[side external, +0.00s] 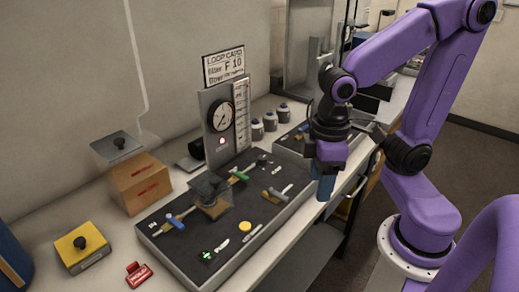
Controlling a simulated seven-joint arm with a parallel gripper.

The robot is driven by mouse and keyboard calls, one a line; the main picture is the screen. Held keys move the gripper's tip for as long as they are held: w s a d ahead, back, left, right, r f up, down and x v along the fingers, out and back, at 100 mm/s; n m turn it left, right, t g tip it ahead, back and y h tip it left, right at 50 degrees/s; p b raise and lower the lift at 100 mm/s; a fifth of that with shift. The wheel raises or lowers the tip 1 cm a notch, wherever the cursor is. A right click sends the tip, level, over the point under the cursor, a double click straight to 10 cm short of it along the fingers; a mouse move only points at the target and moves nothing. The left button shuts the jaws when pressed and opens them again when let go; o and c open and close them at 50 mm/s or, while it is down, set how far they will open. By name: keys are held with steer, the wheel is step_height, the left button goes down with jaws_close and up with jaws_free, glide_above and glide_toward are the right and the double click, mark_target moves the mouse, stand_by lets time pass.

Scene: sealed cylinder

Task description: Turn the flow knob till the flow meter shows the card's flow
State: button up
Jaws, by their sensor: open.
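The card (224,66) stands at the back, headed "LOOP CARD", with "F 10" on it and a smaller line I cannot read. Below it is a grey panel with a round dial gauge (220,116) and a tall scale strip (243,118), likely the flow meter; its reading is too small to tell. Valves with a blue handle (176,221) and a green handle (239,175) sit on the dark board (225,215). I cannot tell which part is the flow knob. My gripper (325,188) is open, pointing down beyond the board's right side, touching nothing visible.
A smoky clear cover (208,186) stands on the board. Several small jars (270,121) stand behind. The bench's front edge is near my gripper.

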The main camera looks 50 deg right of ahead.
steer(key=w+r+m, duration=0.2)
steer(key=w+m, duration=0.5)
steer(key=w, duration=0.2)
step_height(320, 180, up, 3)
steer(key=m, duration=1.6)
glide_above(262, 158)
step_height(262, 158, down, 17)
steer(key=shift+d+r, duration=0.1)
steer(key=shift+r, duration=0.1)
steer(key=shift+c, duration=0.2)
steer(key=c, duration=1)
